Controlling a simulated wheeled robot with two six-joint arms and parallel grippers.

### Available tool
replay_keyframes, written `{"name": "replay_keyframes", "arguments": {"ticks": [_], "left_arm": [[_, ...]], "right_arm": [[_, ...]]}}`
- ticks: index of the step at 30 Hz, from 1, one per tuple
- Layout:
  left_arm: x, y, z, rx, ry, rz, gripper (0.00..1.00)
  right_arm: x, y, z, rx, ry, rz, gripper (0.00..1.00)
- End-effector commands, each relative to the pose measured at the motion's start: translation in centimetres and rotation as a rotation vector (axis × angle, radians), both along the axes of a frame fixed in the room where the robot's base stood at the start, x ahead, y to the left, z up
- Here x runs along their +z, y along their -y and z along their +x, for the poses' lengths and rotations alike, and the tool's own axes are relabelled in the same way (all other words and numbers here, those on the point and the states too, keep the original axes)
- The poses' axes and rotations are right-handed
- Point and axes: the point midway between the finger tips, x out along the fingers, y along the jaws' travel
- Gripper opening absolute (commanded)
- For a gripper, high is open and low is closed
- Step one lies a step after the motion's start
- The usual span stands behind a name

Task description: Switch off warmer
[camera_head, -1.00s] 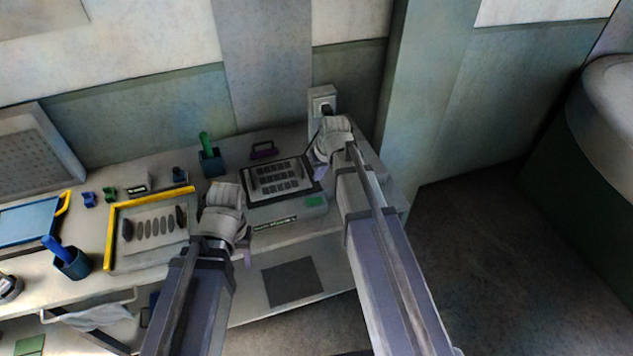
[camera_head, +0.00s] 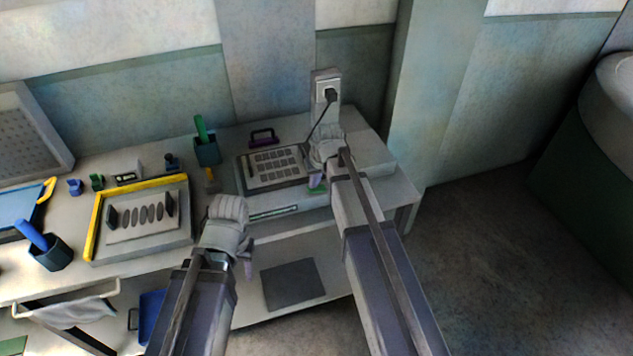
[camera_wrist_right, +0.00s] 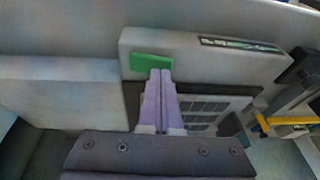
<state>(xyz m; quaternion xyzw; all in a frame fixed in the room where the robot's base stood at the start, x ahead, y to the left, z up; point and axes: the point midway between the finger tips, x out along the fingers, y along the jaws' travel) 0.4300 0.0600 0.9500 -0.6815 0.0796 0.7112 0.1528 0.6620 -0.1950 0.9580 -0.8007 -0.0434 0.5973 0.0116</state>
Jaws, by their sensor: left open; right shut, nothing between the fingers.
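The warmer (camera_head: 297,204) is a pale box with a dark slotted plate (camera_head: 272,168) on top, standing at the right of the bench. A green switch (camera_head: 318,190) sits on its front right; it also shows in the right wrist view (camera_wrist_right: 152,63). My right gripper (camera_head: 315,181) is shut and empty, its purple fingertips (camera_wrist_right: 160,76) right at the edge of the green switch and partly covering it. I cannot tell if they touch. My left gripper (camera_head: 249,266) is open and empty in front of the bench, left of the warmer.
A wall socket with a black plug (camera_head: 330,95) and cord stands behind the warmer.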

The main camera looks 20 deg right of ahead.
Motion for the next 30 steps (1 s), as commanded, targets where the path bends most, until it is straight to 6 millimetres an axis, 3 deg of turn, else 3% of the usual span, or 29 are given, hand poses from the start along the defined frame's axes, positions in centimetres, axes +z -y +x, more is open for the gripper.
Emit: {"name": "replay_keyframes", "arguments": {"ticks": [13,18,30], "left_arm": [[-0.6,0.0,0.0,0.000,0.000,0.000,0.50],[-1.6,0.0,0.0,0.000,0.000,0.000,0.50],[-1.1,0.0,0.0,0.000,0.000,0.000,0.50]], "right_arm": [[-0.6,-0.2,0.0,0.000,0.000,-0.005,0.00],[-1.7,-0.9,-0.1,0.004,0.003,-0.102,0.00],[-1.2,-0.2,0.0,-0.002,0.001,-0.093,0.00]]}}
